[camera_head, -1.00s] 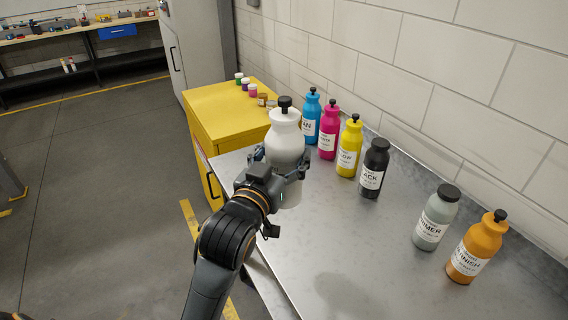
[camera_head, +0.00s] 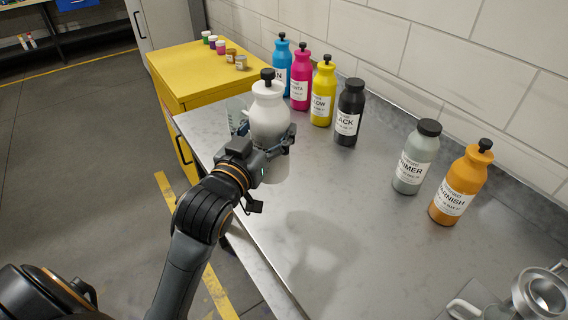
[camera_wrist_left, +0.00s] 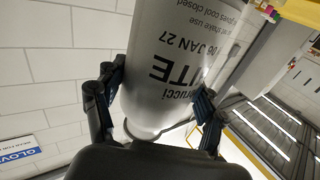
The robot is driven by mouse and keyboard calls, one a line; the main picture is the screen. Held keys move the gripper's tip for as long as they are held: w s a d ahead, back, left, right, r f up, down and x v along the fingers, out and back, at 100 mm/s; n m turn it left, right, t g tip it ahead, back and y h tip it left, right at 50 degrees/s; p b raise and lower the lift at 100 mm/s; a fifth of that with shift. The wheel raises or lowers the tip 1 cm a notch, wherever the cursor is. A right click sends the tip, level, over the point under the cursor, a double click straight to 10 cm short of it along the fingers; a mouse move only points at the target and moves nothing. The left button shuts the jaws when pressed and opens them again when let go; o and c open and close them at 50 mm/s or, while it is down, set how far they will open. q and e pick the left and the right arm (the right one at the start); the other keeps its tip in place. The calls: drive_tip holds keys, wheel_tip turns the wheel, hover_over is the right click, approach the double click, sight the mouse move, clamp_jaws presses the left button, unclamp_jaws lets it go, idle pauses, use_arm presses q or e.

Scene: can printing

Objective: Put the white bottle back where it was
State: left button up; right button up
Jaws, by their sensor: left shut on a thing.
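The white bottle (camera_head: 268,112) has a black cap and is held upright over the left end of the metal table (camera_head: 310,215). My left gripper (camera_head: 268,150) is shut around its body. In the left wrist view the white bottle (camera_wrist_left: 180,60) fills the middle, its printed label upside down between the two fingers (camera_wrist_left: 155,105). A shadow lies on the table to the right of the bottle, so it seems raised above the surface. My right gripper does not show.
Cyan (camera_head: 281,65), magenta (camera_head: 301,78), yellow (camera_head: 323,92) and black (camera_head: 349,112) bottles stand in a row along the wall. A gap separates them from the primer (camera_head: 416,158) and varnish (camera_head: 461,185) bottles. A yellow cabinet (camera_head: 190,75) holds small jars. Metal cups (camera_head: 540,295) stand front right.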

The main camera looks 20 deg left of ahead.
use_arm(q)
drive_tip(key=w+a+f+p, duration=0.2)
drive_tip(key=w+a+f, duration=0.3)
drive_tip(key=w+f, duration=0.7)
drive_tip(key=shift+a, duration=0.15)
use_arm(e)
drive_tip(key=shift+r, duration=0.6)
use_arm(q)
drive_tip(key=shift+f, duration=0.15)
drive_tip(key=o, duration=1.4)
drive_tip(key=shift+f, duration=0.3)
drive_tip(key=o, duration=0.4)
drive_tip(key=shift+s+r, duration=0.1)
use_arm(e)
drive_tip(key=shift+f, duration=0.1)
use_arm(q)
drive_tip(key=shift+o, duration=0.2)
